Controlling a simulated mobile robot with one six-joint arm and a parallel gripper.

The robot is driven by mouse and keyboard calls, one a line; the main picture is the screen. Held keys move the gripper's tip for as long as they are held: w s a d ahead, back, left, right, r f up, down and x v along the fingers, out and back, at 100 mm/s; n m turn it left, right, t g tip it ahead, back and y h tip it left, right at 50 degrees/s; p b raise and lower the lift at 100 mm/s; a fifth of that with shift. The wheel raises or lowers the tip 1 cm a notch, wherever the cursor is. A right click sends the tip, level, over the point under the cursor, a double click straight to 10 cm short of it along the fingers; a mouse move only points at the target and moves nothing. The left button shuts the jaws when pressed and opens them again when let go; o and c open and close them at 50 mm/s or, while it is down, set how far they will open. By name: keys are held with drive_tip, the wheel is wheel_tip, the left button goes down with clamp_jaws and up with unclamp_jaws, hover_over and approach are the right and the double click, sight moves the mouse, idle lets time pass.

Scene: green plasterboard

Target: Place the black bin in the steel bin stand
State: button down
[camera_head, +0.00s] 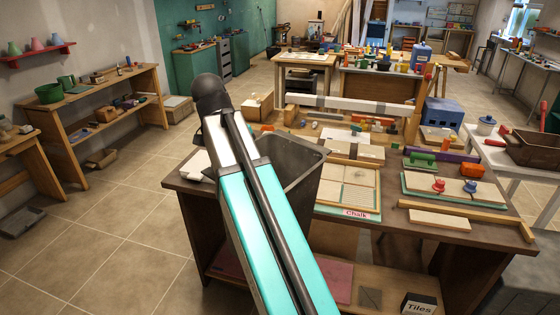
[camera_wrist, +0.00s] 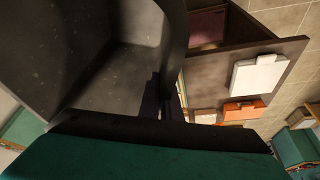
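The black bin (camera_head: 297,160) shows in the head view as a dark, open-topped container behind my arm, over the near workbench. Its left part is hidden by my arm. In the wrist view the bin (camera_wrist: 75,50) fills the upper left, with its inside and a curved wall edge close to the camera. My gripper (camera_wrist: 165,105) shows at the lower middle of the wrist view, with its dark fingers at the bin's edge and seemingly closed on it. The gripper is hidden in the head view. I cannot make out a steel bin stand in either view.
The workbench (camera_head: 455,238) carries a chalk tray (camera_head: 350,190), boards and small tools. A lower shelf holds a tiles box (camera_head: 418,304). A side bench (camera_head: 100,100) stands at the left, and a brown crate (camera_head: 535,148) at the right. The tiled floor (camera_head: 110,235) at left is mostly clear.

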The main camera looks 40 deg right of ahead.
drive_tip(key=w+a+n+t+y, duration=0.1)
drive_tip(key=w+a+n, duration=0.4)
drive_tip(key=a, duration=0.3)
drive_tip(key=w+a+n+t+y+b, duration=0.1)
drive_tip(key=w+a+n+t, duration=0.1)
drive_tip(key=w+a+n, duration=0.4)
drive_tip(key=shift+a+r+y, duration=0.15)
drive_tip(key=shift+a+y, duration=0.25)
drive_tip(key=shift+a, duration=1.35)
